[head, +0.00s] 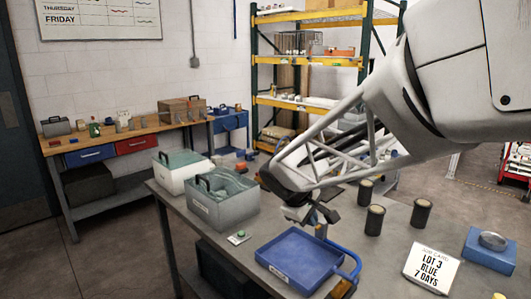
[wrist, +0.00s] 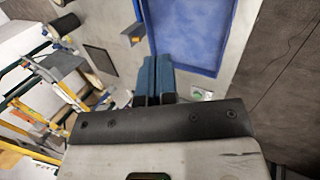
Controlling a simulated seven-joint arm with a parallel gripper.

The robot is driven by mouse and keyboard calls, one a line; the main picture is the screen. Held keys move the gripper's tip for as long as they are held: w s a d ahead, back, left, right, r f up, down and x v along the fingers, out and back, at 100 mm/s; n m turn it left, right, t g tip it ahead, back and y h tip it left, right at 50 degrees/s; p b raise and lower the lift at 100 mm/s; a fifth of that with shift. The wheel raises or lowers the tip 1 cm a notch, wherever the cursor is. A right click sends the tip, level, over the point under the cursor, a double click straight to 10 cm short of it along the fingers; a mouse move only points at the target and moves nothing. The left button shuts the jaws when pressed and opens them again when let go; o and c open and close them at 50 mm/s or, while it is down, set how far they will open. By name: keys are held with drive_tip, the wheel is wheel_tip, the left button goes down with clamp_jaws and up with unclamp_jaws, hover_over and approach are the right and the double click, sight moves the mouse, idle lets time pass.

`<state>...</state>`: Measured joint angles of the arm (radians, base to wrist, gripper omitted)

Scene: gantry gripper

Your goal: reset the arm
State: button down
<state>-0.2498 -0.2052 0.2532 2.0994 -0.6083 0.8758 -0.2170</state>
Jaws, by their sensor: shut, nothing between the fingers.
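My gripper (head: 315,213) hangs from my white arm above the table, behind and above the back edge of the blue tray. It is shut with nothing held. In the wrist view its two blue fingers (wrist: 156,80) lie side by side, pointing toward the blue tray. The blue tray (head: 299,278) lies empty on the grey table (head: 232,262) and also shows at the top of the wrist view (wrist: 190,72).
Two lidded boxes, one white (head: 173,180) and one grey (head: 212,219), stand on the left of the table. Dark cylinders (head: 374,220) stand to the right. A card (head: 431,268) reads "LOT 3 BLUE 7 DAYS". A blue block (head: 489,254) sits at the right.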

drive_tip(key=s+d+m+y, duration=0.1)
drive_tip(key=s+d+m, duration=0.1)
drive_tip(key=s, duration=0.7)
drive_tip(key=s+d+m+y, duration=0.2)
drive_tip(key=s+m, duration=0.2)
drive_tip(key=s, duration=0.6)
drive_tip(key=s+d+m+g+y, duration=0.1)
drive_tip(key=s+d+m, duration=0.2)
drive_tip(key=s, duration=0.6)
drive_tip(key=shift+s+r+m+y, duration=0.2)
drive_tip(key=shift+s+m+y, duration=0.1)
drive_tip(key=shift+m, duration=0.1)
